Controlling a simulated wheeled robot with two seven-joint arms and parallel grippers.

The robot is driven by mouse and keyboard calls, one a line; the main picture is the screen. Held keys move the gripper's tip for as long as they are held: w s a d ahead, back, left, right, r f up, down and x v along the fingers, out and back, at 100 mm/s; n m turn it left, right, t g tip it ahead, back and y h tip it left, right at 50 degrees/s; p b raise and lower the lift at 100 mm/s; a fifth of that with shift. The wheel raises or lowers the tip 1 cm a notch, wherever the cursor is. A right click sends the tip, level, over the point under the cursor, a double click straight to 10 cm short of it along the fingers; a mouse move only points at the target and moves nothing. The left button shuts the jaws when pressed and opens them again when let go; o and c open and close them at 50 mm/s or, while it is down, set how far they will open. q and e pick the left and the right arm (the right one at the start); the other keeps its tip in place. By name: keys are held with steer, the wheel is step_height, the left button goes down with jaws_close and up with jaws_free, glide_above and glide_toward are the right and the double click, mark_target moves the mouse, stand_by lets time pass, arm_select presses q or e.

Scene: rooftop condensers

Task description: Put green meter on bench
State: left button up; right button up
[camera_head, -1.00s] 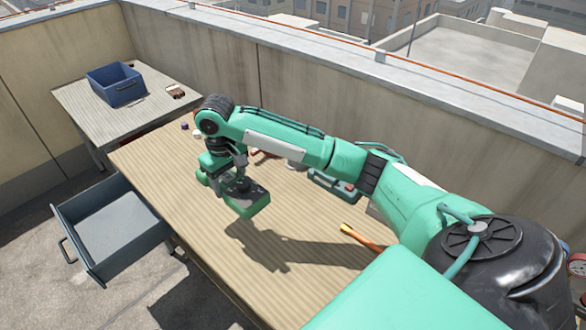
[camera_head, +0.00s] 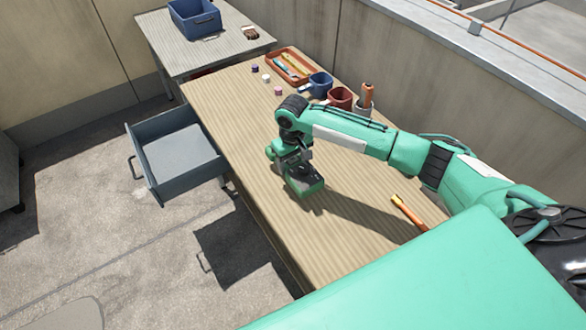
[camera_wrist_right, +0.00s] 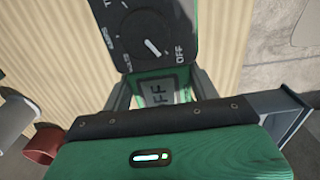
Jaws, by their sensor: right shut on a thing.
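The green meter (camera_head: 306,187) is held by my right gripper (camera_head: 297,166) over the bench, a long table with a ribbed wooden top (camera_head: 232,105). Its shadow falls on the top to the right, apart from it, so it seems raised; the exact gap cannot be told. In the right wrist view the meter's black face (camera_wrist_right: 152,38) shows a dial near OFF and a small display, with my gripper (camera_wrist_right: 160,92) shut on its green body. My left gripper is not in view.
An open grey drawer (camera_head: 178,150) sticks out at the bench's left. An orange-handled tool (camera_head: 408,212) lies to the right. An orange tray (camera_head: 289,66), blue mug (camera_head: 320,84) and red mug (camera_head: 340,98) stand at the back. A blue crate (camera_head: 194,20) is on a far table.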

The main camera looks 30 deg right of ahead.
mark_target(293, 170)
steer(key=shift+f, duration=2.05)
steer(key=shift+f, duration=0.1)
steer(key=o, duration=1.3)
step_height(293, 170, up, 12)
steer(key=shift+r+b, duration=0.1)
steer(key=shift+b, duration=0.55)
